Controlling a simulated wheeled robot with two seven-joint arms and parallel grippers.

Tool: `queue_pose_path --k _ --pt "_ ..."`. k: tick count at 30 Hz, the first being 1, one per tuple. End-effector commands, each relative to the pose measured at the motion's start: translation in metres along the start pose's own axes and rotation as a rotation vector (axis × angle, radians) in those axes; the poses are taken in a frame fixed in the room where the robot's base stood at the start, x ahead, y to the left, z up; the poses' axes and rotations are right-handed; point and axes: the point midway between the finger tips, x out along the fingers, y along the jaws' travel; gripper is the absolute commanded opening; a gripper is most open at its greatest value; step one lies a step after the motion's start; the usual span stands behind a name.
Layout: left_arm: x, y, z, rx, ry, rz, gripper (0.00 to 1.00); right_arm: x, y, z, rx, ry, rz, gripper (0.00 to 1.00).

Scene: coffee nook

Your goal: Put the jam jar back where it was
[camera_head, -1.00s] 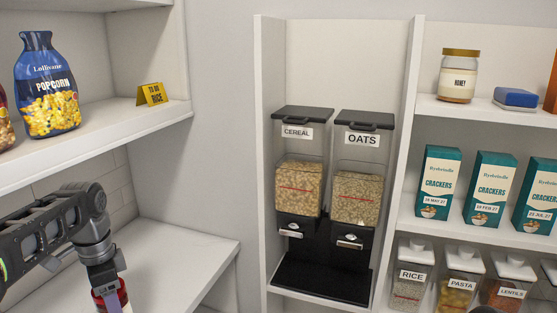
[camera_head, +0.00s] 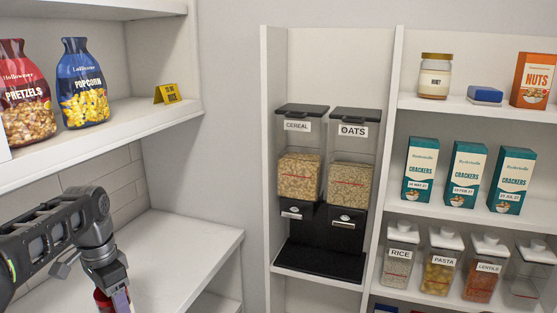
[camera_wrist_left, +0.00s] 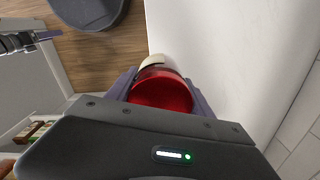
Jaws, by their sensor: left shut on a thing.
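My left gripper (camera_head: 116,296) is at the bottom left of the head view, pointing down and shut on the jam jar (camera_head: 102,301). Only a red bit of the jar shows there, as the gripper and the picture's edge hide the rest. In the left wrist view the jar's round red lid (camera_wrist_left: 162,94) sits between the fingers, with a strip of cream label (camera_wrist_left: 150,62) beyond it. The jar is beside a white surface; I cannot tell whether it touches. A grey gripper part with a purple finger (camera_wrist_left: 47,35), likely my right gripper, shows at the wrist view's left edge.
The white lower shelf (camera_head: 190,250) is bare where visible. The upper left shelf (camera_head: 130,122) holds pretzels (camera_head: 25,100), popcorn (camera_head: 83,85) and a yellow rice sign (camera_head: 167,94). Dispensers (camera_head: 325,175), crackers (camera_head: 467,175), honey (camera_head: 434,77) and nuts (camera_head: 533,80) fill the right shelves.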

Motion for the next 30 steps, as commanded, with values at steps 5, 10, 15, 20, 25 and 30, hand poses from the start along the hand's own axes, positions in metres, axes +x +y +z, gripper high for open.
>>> queue_pose_path --k 5,10,15,20,25,30 --pt "0.009 -0.001 -0.007 -0.159 -0.001 0.001 0.0 0.0 0.0 0.001 0.0 -0.001 0.0 0.76" --pt "0.025 0.004 -0.022 -0.334 -0.001 0.002 0.0 0.0 0.0 0.001 0.0 -0.001 0.0 0.76" --pt "0.055 0.024 -0.051 -0.546 -0.004 0.003 0.0 0.0 0.0 0.001 0.0 -0.001 0.0 0.76" --pt "0.096 0.069 -0.091 -0.693 -0.004 0.003 0.0 0.0 0.0 0.001 0.0 -0.001 0.0 0.76" --pt "0.122 0.11 -0.112 -0.633 -0.001 0.0 0.0 0.0 0.0 0.001 0.0 -0.001 0.0 0.76" --pt "0.127 0.126 -0.121 -0.591 0.001 0.0 0.0 0.0 0.0 0.001 0.0 -0.001 0.0 0.76"
